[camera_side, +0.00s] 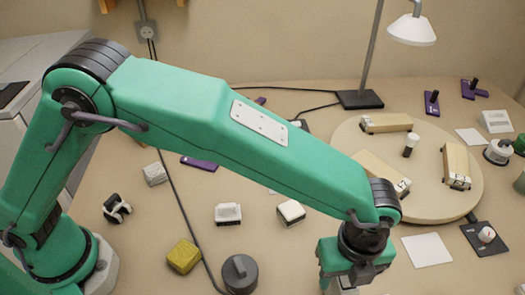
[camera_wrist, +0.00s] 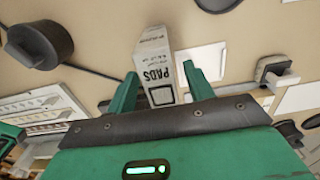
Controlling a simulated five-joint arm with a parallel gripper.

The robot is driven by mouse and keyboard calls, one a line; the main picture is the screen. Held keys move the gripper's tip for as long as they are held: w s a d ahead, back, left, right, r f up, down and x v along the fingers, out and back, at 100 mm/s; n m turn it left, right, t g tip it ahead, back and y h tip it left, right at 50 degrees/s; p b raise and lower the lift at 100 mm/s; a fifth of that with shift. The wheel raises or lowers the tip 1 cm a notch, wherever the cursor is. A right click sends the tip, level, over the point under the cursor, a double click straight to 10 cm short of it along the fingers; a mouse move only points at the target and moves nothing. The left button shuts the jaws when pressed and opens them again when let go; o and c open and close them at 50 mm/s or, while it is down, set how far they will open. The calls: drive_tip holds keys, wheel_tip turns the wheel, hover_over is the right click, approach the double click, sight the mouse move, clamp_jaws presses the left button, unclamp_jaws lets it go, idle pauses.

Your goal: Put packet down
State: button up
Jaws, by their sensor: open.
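A white packet (camera_wrist: 155,60) printed "PADS" shows in the wrist view, between and just beyond the fingers of my gripper (camera_wrist: 160,84). The fingers are apart, one on each side of the packet, with a visible gap on the right. In the side view my gripper (camera_side: 345,278) is low at the bottom edge, pointing down. Only a small pale bit shows beneath it there, and the fingertips are mostly hidden. I cannot tell whether the packet rests fully on the bench.
A round board (camera_side: 430,212) with wooden blocks stands right of my gripper. A white sheet (camera_side: 426,250) and a dark plate (camera_side: 484,238) lie near it. A dark knobbed weight (camera_side: 240,275), a yellow block (camera_side: 184,257) and a cable are on the left. A lamp (camera_side: 412,30) stands behind.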

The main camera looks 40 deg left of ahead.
wheel_tip(320, 180, up, 8)
drive_tip(key=shift+r, duration=0.15)
idle(0.3)
idle(0.4)
drive_tip(key=shift+w+a+r, duration=0.1)
drive_tip(key=shift+a, duration=0.1)
drive_tip(key=w+a+r+n+t, duration=0.1)
drive_tip(key=a+r+n, duration=0.25)
drive_tip(key=a, duration=0.45)
drive_tip(key=w+a+r+n+h, duration=0.1)
drive_tip(key=w+a+r+n, duration=0.2)
drive_tip(key=a, duration=0.4)
drive_tip(key=a+r+n+t, duration=0.1)
drive_tip(key=a+r+n, duration=0.35)
drive_tip(key=a, duration=0.35)
drive_tip(key=s+a+f+n+t, duration=0.1)
drive_tip(key=s+a+n, duration=0.5)
drive_tip(key=a+n, duration=0.2)
drive_tip(key=s+a+f+n+t+y, duration=0.1)
drive_tip(key=s+a+n, duration=0.5)
drive_tip(key=a, duration=0.7)
drive_tip(key=shift+s+f+n+t, duration=0.2)
drive_tip(key=shift+f+n+t, duration=0.1)
drive_tip(key=shift+n+t, duration=0.6)
